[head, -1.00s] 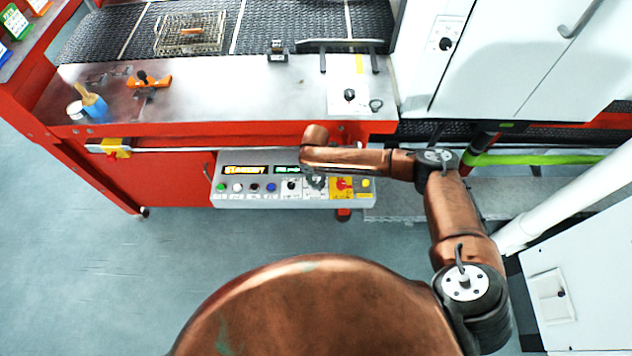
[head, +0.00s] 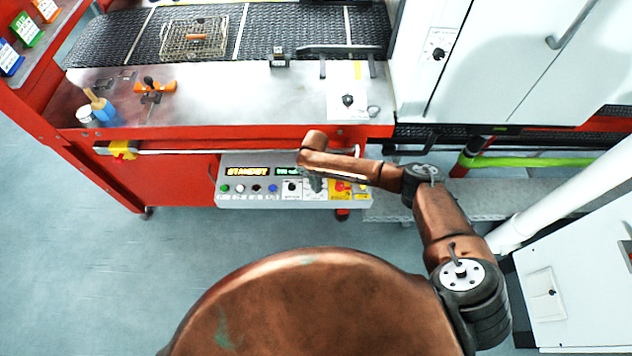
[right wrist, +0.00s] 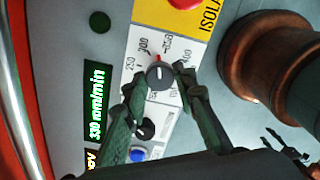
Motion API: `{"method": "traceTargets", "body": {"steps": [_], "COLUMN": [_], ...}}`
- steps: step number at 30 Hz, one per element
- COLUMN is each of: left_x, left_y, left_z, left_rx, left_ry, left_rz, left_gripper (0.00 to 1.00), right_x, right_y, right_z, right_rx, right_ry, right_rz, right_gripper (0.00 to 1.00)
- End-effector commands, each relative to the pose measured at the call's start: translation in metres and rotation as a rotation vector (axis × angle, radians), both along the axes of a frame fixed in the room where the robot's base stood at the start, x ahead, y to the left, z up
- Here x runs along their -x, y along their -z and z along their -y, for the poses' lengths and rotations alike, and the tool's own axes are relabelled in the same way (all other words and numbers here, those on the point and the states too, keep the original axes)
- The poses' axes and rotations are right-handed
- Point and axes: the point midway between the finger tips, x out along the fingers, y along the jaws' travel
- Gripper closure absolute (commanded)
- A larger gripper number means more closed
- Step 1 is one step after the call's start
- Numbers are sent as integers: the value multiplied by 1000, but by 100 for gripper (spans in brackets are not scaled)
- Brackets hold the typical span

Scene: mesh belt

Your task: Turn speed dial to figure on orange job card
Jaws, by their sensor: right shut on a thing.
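The speed dial (right wrist: 159,77) is a dark round knob with a red pointer, seen in the right wrist view. The pointer sits between the 300 and 350 marks. The green display (right wrist: 98,117) beside it reads 330 mm/min. My right gripper (right wrist: 158,79) is shut on the dial, one finger on each side. In the head view my right gripper (head: 315,182) is at the control panel (head: 235,200) and covers the dial. The orange job card (head: 47,9) stands at the top left; its figure is too small to read. My left gripper is not in view.
Green (head: 27,30) and blue (head: 9,58) cards stand beside the orange one. The panel also has a red button on a yellow plate (right wrist: 205,22), a dark knob (right wrist: 146,128) and a blue button (right wrist: 138,154). A metal handrail (head: 230,150) runs above the panel.

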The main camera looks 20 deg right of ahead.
Motion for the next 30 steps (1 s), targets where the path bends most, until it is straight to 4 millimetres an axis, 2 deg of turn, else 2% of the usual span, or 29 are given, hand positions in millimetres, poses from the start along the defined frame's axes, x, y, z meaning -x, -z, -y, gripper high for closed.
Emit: {"method": "traceTargets", "body": {"steps": [1, 12, 30], "left_x": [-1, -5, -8], "left_y": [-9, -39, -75], "left_z": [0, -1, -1], "left_rx": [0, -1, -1], "left_ry": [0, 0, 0], "left_rz": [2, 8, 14], "left_gripper": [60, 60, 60], "right_x": [2, 2, 3], "right_y": [-3, -3, -1], "right_z": [1, 1, 1], "right_rx": [2, 2, 6], "right_ry": [48, 400, 927], "right_rz": [-4, -5, -5], "right_gripper": [99, 99, 99]}}
